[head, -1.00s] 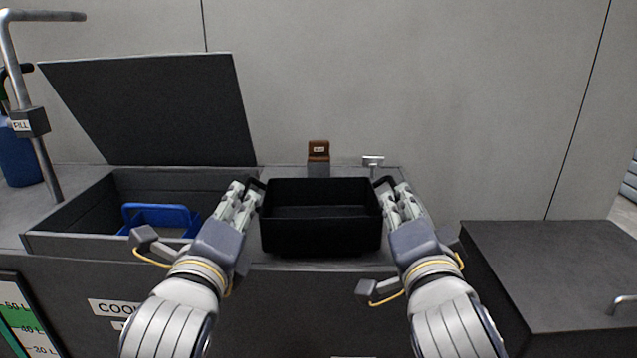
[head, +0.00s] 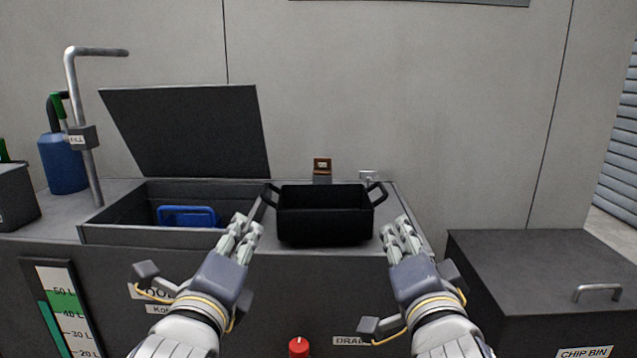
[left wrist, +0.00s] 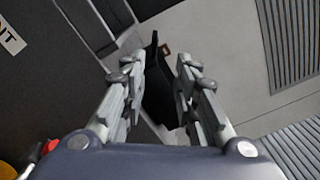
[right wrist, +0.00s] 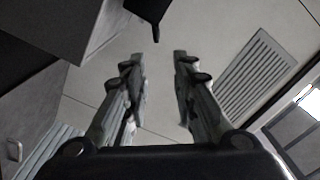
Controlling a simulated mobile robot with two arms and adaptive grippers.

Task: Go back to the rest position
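A black two-handled bin (head: 325,217) stands on the grey counter in the head view, its two loop handles at its upper left and right. My left gripper (head: 243,224) is in front of and to the left of the bin, off its handle. In the left wrist view its fingers (left wrist: 158,68) are apart, with the dark bin beyond them. My right gripper (head: 396,228) is in front of and to the right of the bin, also off its handle. In the right wrist view its fingers (right wrist: 164,58) are apart with nothing between them.
An open compartment (head: 110,234) with a raised lid (head: 188,130) holds a blue basket (head: 187,216) left of the bin. A fill pipe (head: 90,165) and a blue bottle (head: 63,163) stand further left. A closed chip bin (head: 540,262) is at right. A red knob (head: 299,347) is low on the front.

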